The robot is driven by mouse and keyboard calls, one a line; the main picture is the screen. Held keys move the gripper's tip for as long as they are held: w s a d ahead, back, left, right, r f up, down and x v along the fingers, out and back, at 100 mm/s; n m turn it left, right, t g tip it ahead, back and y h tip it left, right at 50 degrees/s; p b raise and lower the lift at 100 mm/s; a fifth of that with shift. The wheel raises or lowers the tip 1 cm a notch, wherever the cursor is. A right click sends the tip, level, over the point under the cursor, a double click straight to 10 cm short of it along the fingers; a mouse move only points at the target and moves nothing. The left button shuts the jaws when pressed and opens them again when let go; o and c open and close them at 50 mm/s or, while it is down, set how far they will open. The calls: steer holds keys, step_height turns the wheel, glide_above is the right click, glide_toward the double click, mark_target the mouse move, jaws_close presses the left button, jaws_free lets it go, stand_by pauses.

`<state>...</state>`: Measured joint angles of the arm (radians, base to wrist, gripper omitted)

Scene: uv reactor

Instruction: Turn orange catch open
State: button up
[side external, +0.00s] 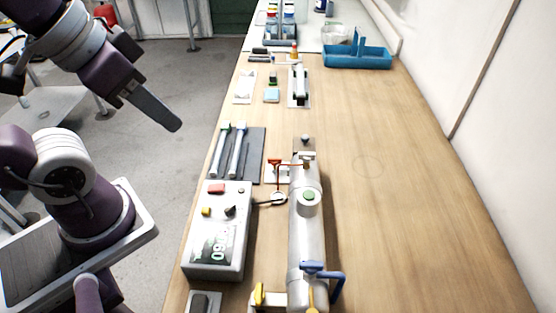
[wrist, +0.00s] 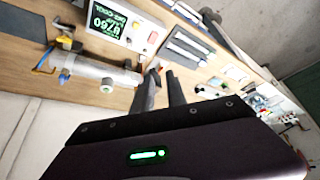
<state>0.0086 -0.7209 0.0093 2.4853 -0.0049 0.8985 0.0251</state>
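An orange-red catch (side external: 276,171) with thin bent arms stands at the far end of a steel reactor cylinder (side external: 306,235), just left of it in the side view. The cylinder lies along the bench and also shows in the wrist view (wrist: 105,69). I cannot make out the catch clearly in the wrist view. My gripper (side external: 176,127) is in the air left of the bench, well apart from the catch. In the wrist view its two dark fingers (wrist: 162,74) stand apart with nothing between them.
A control box (side external: 217,235) stands left of the cylinder. A blue-handled valve (side external: 322,270) and a yellow part (side external: 259,294) are at its near end. Two rods lie on a dark mat (side external: 256,150). A blue caddy (side external: 357,57) stands far back. The bench's right side is clear.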

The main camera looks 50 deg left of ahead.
steer(key=shift+o, duration=0.7)
steer(key=w+m+g+h, duration=0.1)
steer(key=w+m+g, duration=0.1)
steer(key=w, duration=0.4)
steer(key=shift+w+d+f+m, duration=0.2)
steer(key=shift+w+d+m, duration=0.2)
steer(key=shift+d, duration=0.05)
steer(key=m+g+y, duration=0.1)
steer(key=m+g, duration=0.2)
steer(key=m, duration=0.3)
glide_above(275, 158)
step_height(275, 158, down, 12)
steer(key=shift+s+r, duration=0.1)
step_height(275, 158, down, 7)
steer(key=shift+r, duration=0.15)
steer(key=shift+f, duration=0.25)
jaws_close()
